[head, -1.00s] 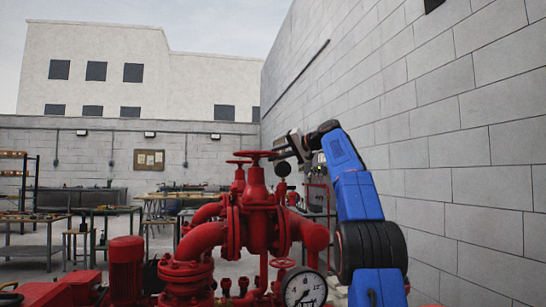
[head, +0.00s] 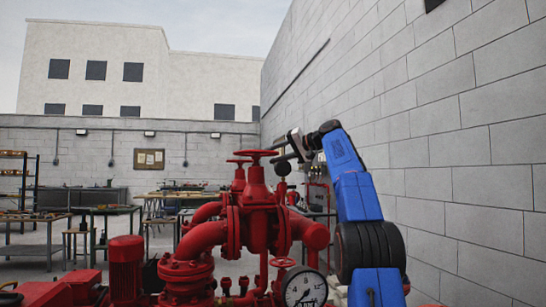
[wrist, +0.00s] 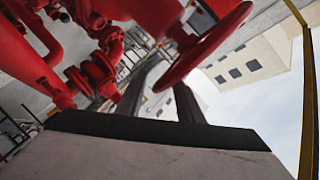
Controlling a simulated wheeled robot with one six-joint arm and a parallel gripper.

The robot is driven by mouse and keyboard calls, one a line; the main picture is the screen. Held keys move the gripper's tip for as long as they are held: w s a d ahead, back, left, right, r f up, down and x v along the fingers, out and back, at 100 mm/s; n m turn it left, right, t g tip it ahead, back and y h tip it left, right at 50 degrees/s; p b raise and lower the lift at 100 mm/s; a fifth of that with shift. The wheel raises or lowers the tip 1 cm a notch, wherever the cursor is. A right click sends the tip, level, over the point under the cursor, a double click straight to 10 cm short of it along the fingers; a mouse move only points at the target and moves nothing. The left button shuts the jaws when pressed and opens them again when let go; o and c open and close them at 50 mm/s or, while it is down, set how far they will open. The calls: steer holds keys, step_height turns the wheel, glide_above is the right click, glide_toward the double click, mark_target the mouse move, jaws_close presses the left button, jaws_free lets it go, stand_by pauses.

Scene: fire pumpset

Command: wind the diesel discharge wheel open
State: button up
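A red handwheel (head: 260,153) lies level on top of the nearer red valve (head: 257,185). A second, smaller red handwheel (head: 238,161) shows behind it to the left. No label shows which is the diesel discharge wheel. My gripper (head: 281,151) is at the right side of the nearer wheel, its fingers pointing left at the rim. In the wrist view, my two dark fingers (wrist: 160,92) stand apart, and the red wheel (wrist: 208,45) reaches down to the gap between them. The gripper is open. I cannot tell whether a finger touches the rim.
A pressure gauge (head: 304,289) and a small red wheel (head: 283,262) sit below the valve. A red motor (head: 126,267) stands lower left. A block wall (head: 450,150) runs close along my arm's right side. Workbenches (head: 110,212) stand further back.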

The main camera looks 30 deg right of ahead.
steer(key=v, duration=1.7)
steer(key=shift+s, duration=0.15)
steer(key=shift+c, duration=0.2)
